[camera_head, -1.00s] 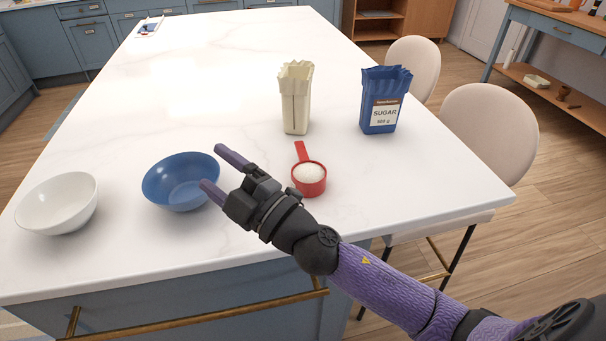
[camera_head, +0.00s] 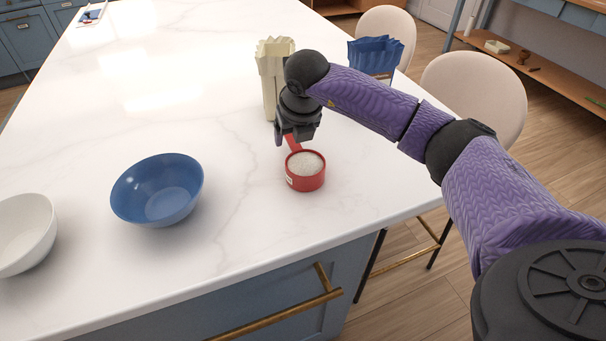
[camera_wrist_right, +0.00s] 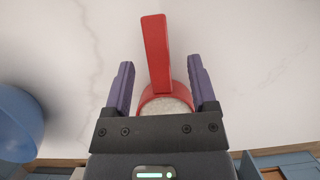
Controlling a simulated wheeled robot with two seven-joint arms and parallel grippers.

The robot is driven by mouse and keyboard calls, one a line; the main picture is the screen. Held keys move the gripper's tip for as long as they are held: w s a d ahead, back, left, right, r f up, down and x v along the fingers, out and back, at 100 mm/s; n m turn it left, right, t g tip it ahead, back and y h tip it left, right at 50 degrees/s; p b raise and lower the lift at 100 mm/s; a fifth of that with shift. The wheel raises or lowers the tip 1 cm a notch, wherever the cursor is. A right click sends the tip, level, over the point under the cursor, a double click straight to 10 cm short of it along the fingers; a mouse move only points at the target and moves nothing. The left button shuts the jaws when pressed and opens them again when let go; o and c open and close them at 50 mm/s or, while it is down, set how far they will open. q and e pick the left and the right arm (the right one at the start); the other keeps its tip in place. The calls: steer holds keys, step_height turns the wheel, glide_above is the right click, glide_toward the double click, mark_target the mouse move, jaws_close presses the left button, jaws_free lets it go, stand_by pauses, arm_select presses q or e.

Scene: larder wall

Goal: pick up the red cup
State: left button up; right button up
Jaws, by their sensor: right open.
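The red cup (camera_head: 305,178) is a small measuring cup with white contents, upright on the white counter near its front right edge. Its red handle (camera_wrist_right: 155,55) points to the back of the counter. My right gripper (camera_head: 291,138) points down over the handle side of the cup and partly covers the handle. In the right wrist view, its two purple fingers (camera_wrist_right: 160,64) are apart, one on each side of the cup and handle, with nothing gripped. How far the fingertips are above the counter is hard to tell. My left gripper is not in view.
A blue bowl (camera_head: 157,190) and a white bowl (camera_head: 25,235) stand to the left. A cream bag (camera_head: 268,80) stands behind my gripper. A blue bag (camera_head: 374,53) is partly hidden by my right arm. The counter between the blue bowl and cup is clear.

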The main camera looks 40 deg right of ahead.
steer(key=x, duration=0.2)
steer(key=shift+w+f, duration=0.1)
steer(key=shift+f, duration=0.2)
steer(key=shift+r, duration=0.1)
jaws_close()
